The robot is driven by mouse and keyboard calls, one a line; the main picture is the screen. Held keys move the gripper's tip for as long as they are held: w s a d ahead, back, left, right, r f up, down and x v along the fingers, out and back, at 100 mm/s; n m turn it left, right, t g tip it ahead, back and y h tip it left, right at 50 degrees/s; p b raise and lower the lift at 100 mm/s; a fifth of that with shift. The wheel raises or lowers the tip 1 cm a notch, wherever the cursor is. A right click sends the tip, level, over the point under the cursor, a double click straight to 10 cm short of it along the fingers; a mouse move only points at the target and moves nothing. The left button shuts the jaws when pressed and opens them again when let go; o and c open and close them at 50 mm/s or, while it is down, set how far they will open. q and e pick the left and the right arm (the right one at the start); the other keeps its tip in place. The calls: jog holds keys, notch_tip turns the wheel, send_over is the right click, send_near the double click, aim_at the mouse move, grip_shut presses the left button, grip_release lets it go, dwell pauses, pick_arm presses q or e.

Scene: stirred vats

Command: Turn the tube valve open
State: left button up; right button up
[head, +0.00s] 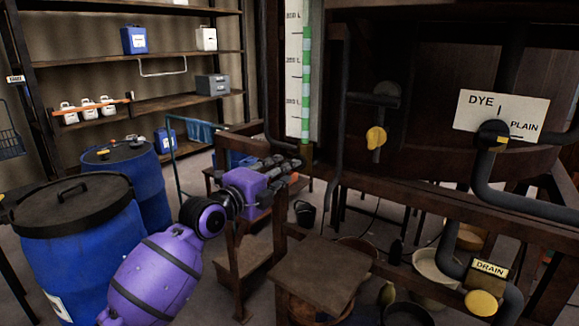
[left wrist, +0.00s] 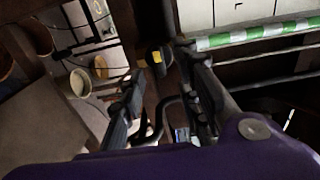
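The sight tube (head: 306,85), banded green and white, stands beside a litre scale at the top centre of the head view. It also shows in the left wrist view (left wrist: 260,34). A dark round fitting with a yellow mark (left wrist: 155,57), which looks like the tube valve, sits near the tube's end there. My left gripper (head: 293,167) is open below the tube in the head view and hides what lies behind its fingers. In the left wrist view its fingers (left wrist: 163,72) are apart, with the fitting beyond their tips. Contact is not visible. My right gripper is out of view.
A yellow-handled valve (head: 376,138) is on the vat's front. A DYE/PLAIN valve (head: 492,135) and a DRAIN valve (head: 482,302) are at right. A wooden frame rail (head: 440,205) and stool (head: 320,270) stand close by. Blue drums (head: 85,250) are at left.

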pick_arm(q)
jog(key=x, duration=0.4)
jog(key=shift+w+a, duration=0.1)
jog(key=shift+w, duration=0.1)
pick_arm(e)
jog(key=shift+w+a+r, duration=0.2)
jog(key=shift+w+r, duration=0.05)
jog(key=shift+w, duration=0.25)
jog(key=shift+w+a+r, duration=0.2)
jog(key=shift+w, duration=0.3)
pick_arm(q)
jog(key=shift+f, duration=0.1)
grip_shut()
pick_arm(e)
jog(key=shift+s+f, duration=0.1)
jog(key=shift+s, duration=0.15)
